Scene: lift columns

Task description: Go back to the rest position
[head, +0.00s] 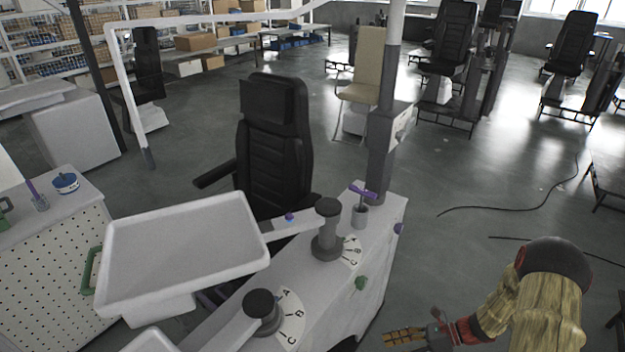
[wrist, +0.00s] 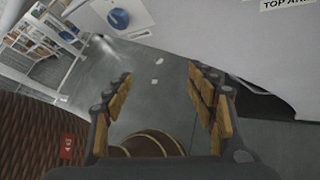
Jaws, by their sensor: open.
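My gripper (head: 405,337) is low at the bottom right of the head view, right of the white console (head: 335,290). In the wrist view my gripper (wrist: 160,95) is open, its two wood-coloured fingers wide apart with nothing between them. Grey floor shows beyond the fingers. No rest position is marked in either view.
A white tray (head: 185,250) on an arm and two dark knobs with lettered dials (head: 327,228) are on the console side. A black chair (head: 275,145) stands behind. Cables (head: 515,207) lie on the floor at right. Open floor (head: 460,170) spreads beyond the console.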

